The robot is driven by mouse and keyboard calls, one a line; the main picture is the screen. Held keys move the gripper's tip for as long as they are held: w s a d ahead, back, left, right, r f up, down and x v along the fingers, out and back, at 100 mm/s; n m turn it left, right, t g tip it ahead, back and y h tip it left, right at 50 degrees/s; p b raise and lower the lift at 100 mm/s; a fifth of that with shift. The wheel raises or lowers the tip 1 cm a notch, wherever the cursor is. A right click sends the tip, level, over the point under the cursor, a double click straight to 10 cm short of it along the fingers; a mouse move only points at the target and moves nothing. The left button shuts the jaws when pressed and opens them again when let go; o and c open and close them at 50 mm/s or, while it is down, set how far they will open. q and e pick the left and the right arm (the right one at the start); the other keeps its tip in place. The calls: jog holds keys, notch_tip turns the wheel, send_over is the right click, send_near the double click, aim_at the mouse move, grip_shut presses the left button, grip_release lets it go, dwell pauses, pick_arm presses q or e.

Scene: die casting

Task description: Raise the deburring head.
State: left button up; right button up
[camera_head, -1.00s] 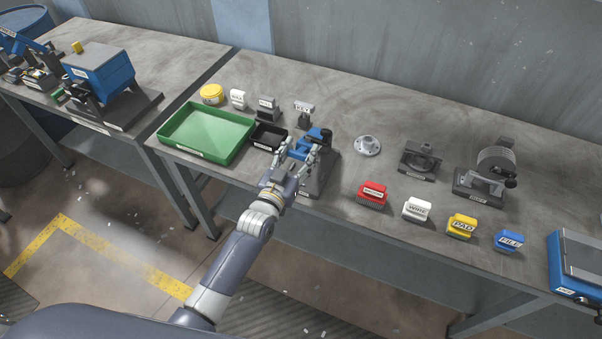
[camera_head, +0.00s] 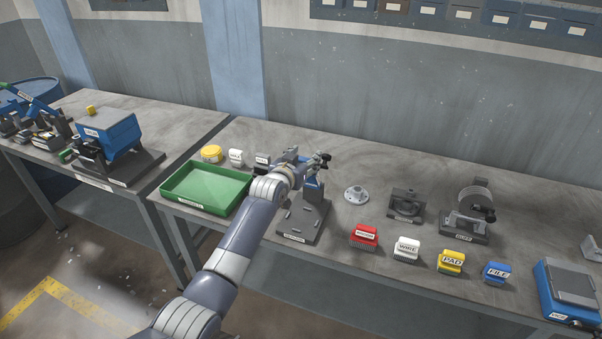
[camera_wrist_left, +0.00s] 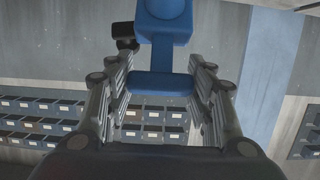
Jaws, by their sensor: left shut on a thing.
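The deburring station stands on the bench, with a dark base (camera_head: 302,222) carrying slots and a front label. Its blue deburring head (camera_head: 313,187) stands up at the back of the base, clear of the bare base plate. My left gripper (camera_head: 312,164) is at the top of the head, near a black knob (camera_head: 324,158). In the left wrist view the blue head (camera_wrist_left: 165,25) ends in a blue bar (camera_wrist_left: 163,85) between the fingers of my left gripper (camera_wrist_left: 160,72), which is shut on it. My forearm partly hides the area left of the base. My right gripper is not in view.
A green tray (camera_head: 172,199) lies left of the station. A metal flange part (camera_head: 356,194) and a dark fixture (camera_head: 406,203) lie to its right. Red (camera_head: 365,236), white (camera_head: 406,249), yellow (camera_head: 451,262) and blue (camera_head: 496,272) blocks line the front edge. The bench behind is clear.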

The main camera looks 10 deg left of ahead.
pick_arm(q)
jog(key=shift+w+d+r, duration=0.15)
jog(key=shift+w+r, duration=0.35)
jog(key=shift+r, duration=0.25)
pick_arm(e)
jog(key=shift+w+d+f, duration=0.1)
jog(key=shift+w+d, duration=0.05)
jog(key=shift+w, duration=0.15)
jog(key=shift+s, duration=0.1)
pick_arm(q)
jog(key=o, duration=1.5)
jog(key=shift+f, duration=0.1)
jog(key=shift+o, duration=0.2)
jog(key=shift+f, duration=0.15)
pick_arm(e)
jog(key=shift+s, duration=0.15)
pick_arm(q)
jog(key=shift+s+f, duration=0.1)
jog(key=shift+f, duration=0.05)
jog(key=v, duration=1.2)
